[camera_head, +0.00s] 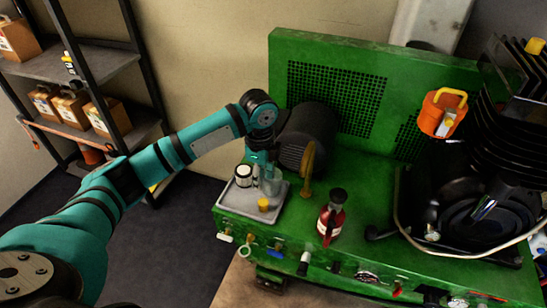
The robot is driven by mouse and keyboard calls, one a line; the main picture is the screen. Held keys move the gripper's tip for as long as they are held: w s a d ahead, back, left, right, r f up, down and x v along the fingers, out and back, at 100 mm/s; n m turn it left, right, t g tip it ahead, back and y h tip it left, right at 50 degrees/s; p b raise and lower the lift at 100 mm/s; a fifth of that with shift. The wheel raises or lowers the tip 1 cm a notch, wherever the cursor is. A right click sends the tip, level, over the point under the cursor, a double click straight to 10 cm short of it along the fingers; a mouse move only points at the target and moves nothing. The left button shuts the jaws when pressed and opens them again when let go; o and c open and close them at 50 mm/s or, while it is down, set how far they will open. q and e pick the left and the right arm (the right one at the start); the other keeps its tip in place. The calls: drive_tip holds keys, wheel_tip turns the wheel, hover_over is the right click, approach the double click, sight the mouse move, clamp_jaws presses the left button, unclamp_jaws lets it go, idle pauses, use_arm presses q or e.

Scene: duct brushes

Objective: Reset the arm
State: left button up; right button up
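My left arm reaches in from the left side of the head view, with its elbow raised and its wrist bent down. My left gripper (262,172) points down above a small grey tray (238,209) on the green bench. It is small and dark here, partly mixed with clear items in the tray, so I cannot tell whether its fingers are open or shut. A white jar with a dark band (243,176) and a yellow-topped item (263,204) stand in the tray beside it. My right gripper is not in view.
A dark motor (306,136) and an upright brown brush (308,170) stand close right of the gripper. A red bottle (331,218), an orange bucket (443,112) and stacked black parts (510,130) are farther right. A shelf with boxes (70,108) stands left; floor between is clear.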

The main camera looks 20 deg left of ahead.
use_arm(q)
drive_tip(key=s+d+f+n+t+h, duration=0.25)
drive_tip(key=s+d+f+n, duration=0.25)
drive_tip(key=s+d+f, duration=0.6)
drive_tip(key=s+a+r+n+t+y, duration=0.1)
drive_tip(key=s+a+n, duration=0.35)
drive_tip(key=s, duration=0.35)
drive_tip(key=s+a+r+n+y, duration=0.1)
drive_tip(key=s+a+n, duration=0.2)
drive_tip(key=s+n, duration=0.4)
wheel_tip(320, 180, down, 24)
drive_tip(key=s+f+m+g, duration=0.1)
drive_tip(key=s+a+f+g, duration=0.1)
drive_tip(key=s+a+f, duration=0.2)
drive_tip(key=s+f, duration=1.4)
drive_tip(key=shift+s, duration=0.3)
